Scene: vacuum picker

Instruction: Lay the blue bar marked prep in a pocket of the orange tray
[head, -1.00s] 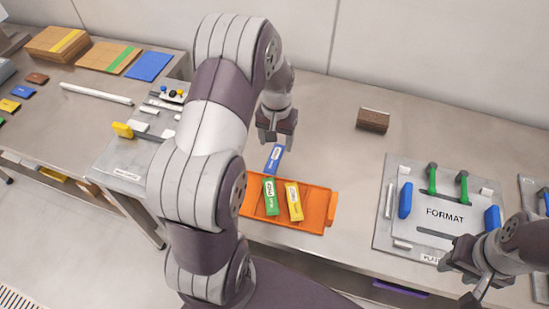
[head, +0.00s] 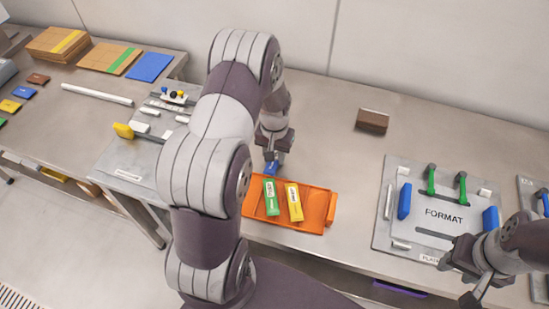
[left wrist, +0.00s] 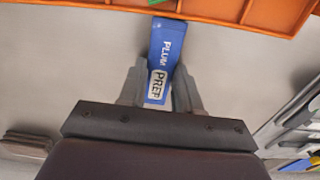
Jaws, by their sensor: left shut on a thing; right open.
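The blue bar marked prep (left wrist: 165,50) is between the fingers of my left gripper (left wrist: 158,85), which is shut on it. In the left wrist view its label reads PLUM PREP, and its far end touches or overlaps the tray's edge in the picture. In the head view the bar (head: 271,168) shows only partly below my left gripper (head: 270,155), at the tray's back edge. The orange tray (head: 317,222) holds a green bar (head: 271,197) and a yellow bar (head: 294,202) side by side. My right gripper (head: 465,275) is open and empty at the lower right.
A plate marked FORMAT (head: 440,235) with green handles and blue blocks lies right of the tray. A brown block (head: 372,121) sits behind on the table. A grey fixture plate (head: 125,160) lies left of my left arm. Bare table lies between tray and brown block.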

